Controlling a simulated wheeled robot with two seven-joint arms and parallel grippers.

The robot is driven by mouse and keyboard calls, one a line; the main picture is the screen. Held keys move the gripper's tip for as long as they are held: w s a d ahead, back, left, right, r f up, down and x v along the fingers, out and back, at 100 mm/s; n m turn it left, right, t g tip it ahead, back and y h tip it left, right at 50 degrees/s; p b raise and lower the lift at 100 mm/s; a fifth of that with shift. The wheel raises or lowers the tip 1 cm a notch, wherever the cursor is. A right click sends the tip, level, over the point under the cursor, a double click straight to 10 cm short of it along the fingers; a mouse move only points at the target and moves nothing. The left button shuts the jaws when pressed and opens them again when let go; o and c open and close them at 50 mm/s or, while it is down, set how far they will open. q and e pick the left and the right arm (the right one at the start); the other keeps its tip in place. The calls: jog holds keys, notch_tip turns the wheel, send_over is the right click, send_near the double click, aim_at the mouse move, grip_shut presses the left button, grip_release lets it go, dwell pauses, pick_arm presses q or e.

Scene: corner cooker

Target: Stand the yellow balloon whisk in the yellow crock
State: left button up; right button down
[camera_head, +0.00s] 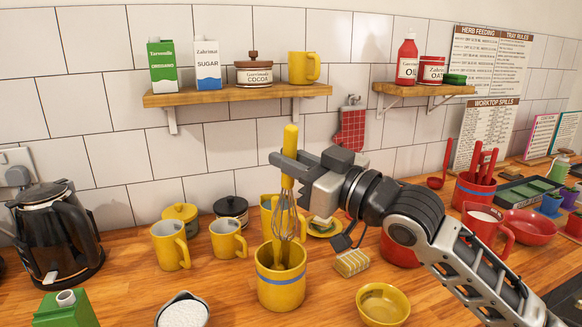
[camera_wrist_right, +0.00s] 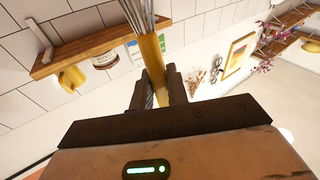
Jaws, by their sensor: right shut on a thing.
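The yellow balloon whisk (camera_head: 284,217) hangs upright, handle up and wire loops down, over the yellow crock (camera_head: 281,290) with a blue band. The lower loops overlap the crock's mouth in the picture; I cannot tell whether they are inside the rim. My right gripper (camera_head: 288,167) is shut on the whisk's yellow handle. In the right wrist view the handle (camera_wrist_right: 153,58) runs between the fingers (camera_wrist_right: 160,85), with the wires beyond it. Something yellow shows inside the crock's mouth, partly hidden. My left gripper is not in view.
Yellow mugs (camera_head: 170,246) and lidded pots (camera_head: 231,211) stand left of the crock. A yellow bowl (camera_head: 382,304) is at its right, and a sponge (camera_head: 352,263) lies behind that. A white-filled container (camera_head: 183,311) is front left. A wooden shelf (camera_head: 238,94) is above.

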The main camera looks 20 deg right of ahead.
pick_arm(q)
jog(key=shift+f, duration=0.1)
pick_arm(e)
jog(key=shift+w+d+f+m+g, duration=0.15)
jog(key=shift+w+d+f+g, duration=0.1)
jog(key=shift+w+f, duration=0.35)
jog(key=shift+w+d+f+m+g, duration=0.15)
jog(key=shift+w+d+f, duration=0.1)
jog(key=shift+w+f, duration=0.35)
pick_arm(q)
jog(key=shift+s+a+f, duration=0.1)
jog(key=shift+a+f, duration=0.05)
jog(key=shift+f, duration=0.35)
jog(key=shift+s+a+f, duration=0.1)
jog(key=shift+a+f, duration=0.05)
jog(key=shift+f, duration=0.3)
pick_arm(e)
jog(key=shift+w+d+f+g+h, duration=0.25)
jog(key=shift+w+f+h, duration=0.2)
jog(key=shift+w, duration=0.25)
jog(key=shift+f, duration=0.2)
